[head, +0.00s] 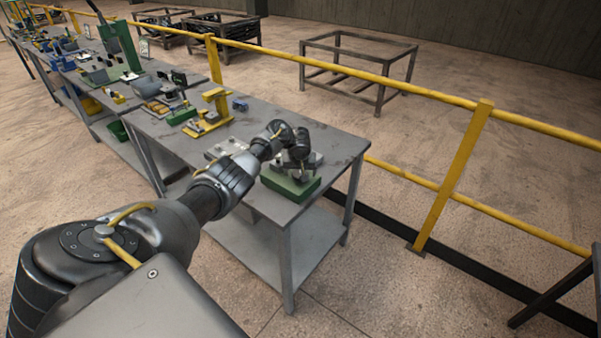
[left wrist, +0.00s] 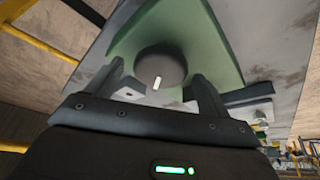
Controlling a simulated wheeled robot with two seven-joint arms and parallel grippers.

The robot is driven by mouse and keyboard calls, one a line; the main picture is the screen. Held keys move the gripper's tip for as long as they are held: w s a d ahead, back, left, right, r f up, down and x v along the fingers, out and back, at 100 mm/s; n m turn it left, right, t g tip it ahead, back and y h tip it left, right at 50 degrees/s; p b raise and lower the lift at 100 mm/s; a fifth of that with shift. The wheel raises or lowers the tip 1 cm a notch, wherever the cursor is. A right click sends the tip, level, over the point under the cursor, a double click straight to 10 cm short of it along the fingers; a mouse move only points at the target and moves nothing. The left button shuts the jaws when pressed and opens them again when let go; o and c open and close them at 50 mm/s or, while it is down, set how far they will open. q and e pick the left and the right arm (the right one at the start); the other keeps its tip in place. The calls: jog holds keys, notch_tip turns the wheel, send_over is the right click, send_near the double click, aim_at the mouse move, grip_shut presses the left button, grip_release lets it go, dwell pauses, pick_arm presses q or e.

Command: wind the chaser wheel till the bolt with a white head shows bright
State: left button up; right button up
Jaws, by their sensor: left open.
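In the left wrist view a dark round wheel (left wrist: 165,62) with a short white mark stands on a green base (left wrist: 215,35). The green base also shows in the head view (head: 289,187), at the near right end of the grey table. My left gripper (head: 298,170) is over this base and hides most of what stands on it. In the left wrist view my left gripper (left wrist: 158,74) is open, with one finger on each side of the wheel; I cannot tell if they touch it. I cannot make out a bolt with a white head. My right gripper is not in view.
A pale plate with small knobs (head: 226,148) lies beside my forearm on the grey table (head: 338,146). A yellow stand (head: 212,108) and a green block (head: 182,116) are farther back. A yellow rail (head: 380,82) runs behind the table.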

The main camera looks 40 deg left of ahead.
pick_arm(q)
jog(key=c, duration=1)
jog(key=shift+o, duration=0.2)
